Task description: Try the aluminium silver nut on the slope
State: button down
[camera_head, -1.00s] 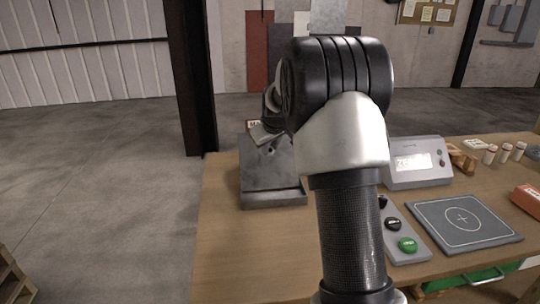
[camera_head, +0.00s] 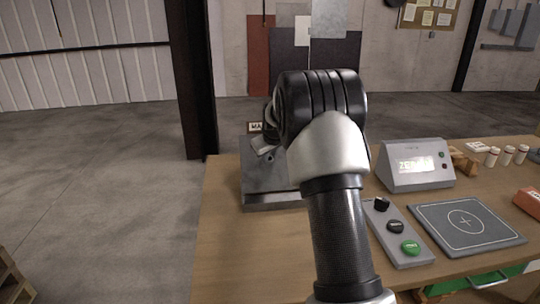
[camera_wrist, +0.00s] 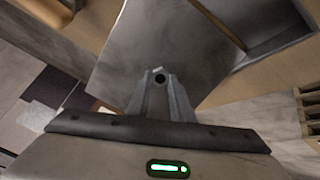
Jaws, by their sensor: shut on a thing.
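The slope is a grey metal block with a tilted face (camera_head: 268,182), at the left end of the workbench in the head view. Its grey face (camera_wrist: 120,65) also fills the middle of the wrist view. My gripper (camera_wrist: 159,78) is shut on a small silver nut (camera_wrist: 158,70) at its fingertips, over that face. Only a little of the nut shows, and I cannot tell whether it touches the slope. In the head view my arm hides part of the slope, and the nut cannot be made out.
Right of my arm are a grey display box (camera_head: 416,168), a button panel (camera_head: 404,245) with black and green buttons, and a dark square plate (camera_head: 490,236). Small white bottles (camera_head: 507,155) stand behind. The front left bench top (camera_head: 240,260) is clear.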

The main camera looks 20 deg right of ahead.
jog(key=c, duration=1.5)
grip_release()
jog(key=p+v, duration=0.1)
jog(key=v, duration=1.6)
jog(key=shift+s+a+r, duration=0.1)
jog(key=shift+s+a, duration=0.05)
